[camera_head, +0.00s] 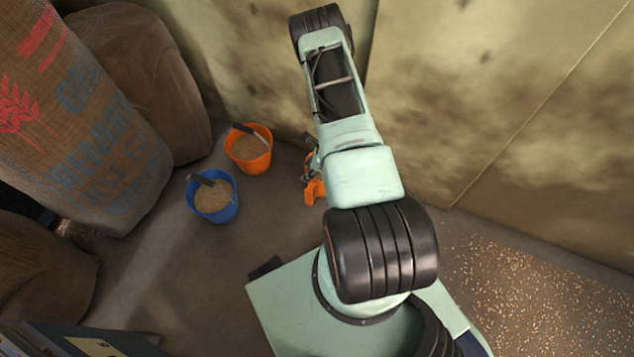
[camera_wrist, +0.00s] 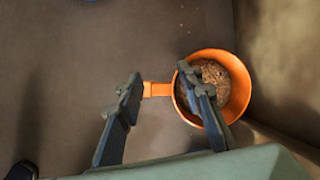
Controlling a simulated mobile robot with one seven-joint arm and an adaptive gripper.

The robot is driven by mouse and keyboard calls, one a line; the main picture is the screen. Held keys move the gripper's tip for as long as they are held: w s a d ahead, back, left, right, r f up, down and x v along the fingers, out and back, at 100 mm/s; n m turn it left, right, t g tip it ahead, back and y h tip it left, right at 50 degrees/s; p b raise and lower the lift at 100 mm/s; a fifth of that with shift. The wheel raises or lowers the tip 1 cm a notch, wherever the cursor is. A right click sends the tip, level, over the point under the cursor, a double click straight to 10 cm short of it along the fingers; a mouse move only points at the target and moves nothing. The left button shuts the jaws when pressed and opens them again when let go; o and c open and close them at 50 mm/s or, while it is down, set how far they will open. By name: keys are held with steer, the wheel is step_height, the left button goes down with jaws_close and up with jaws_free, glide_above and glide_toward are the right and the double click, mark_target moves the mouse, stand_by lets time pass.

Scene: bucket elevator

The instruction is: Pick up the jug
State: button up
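The jug is orange, with a round rim and brown grainy contents. In the wrist view, the jug (camera_wrist: 240,92) is at the right of centre, seen from above, with its handle pointing left. My gripper (camera_wrist: 158,80) is open above it. The handle shows between the two fingers, and the right finger covers part of the jug's left side. I cannot tell how far above the handle the fingers are. In the head view only a small orange part of the jug (camera_head: 315,191) shows beside my arm; the rest is hidden behind the arm.
An orange bucket (camera_head: 249,150) and a blue bucket (camera_head: 215,202), both with grain and a scoop-like tool, stand left of my arm. Large printed sacks (camera_head: 80,125) fill the left. A stained wall (camera_head: 500,90) rises behind. Grain (camera_head: 540,300) is scattered at the lower right.

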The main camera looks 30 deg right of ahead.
mark_target(312, 197)
steer(key=s+f+m, duration=0.1)
steer(key=f, duration=0.3)
steer(key=s+f+m+b, duration=0.1)
steer(key=s+f, duration=0.1)
steer(key=f, duration=0.1)
steer(key=s+f+b, duration=0.1)
steer(key=s+f, duration=0.1)
steer(key=f, duration=0.2)
steer(key=shift+s+a+f+m, duration=0.2)
steer(key=shift+a+f+m, duration=0.05)
steer(key=shift+f+m, duration=0.15)
steer(key=b+x, duration=0.2)
steer(key=x, duration=0.1)
steer(key=b+x, duration=0.1)
steer(key=x, duration=0.1)
steer(key=shift+w+d+f, duration=0.2)
steer(key=shift+w+d, duration=0.1)
steer(key=shift+w, duration=0.15)
steer(key=shift+h, duration=0.3)
steer(key=shift+c, duration=0.3)
jaws_close()
steer(key=shift+w+r, duration=0.1)
steer(key=shift+r, duration=0.05)
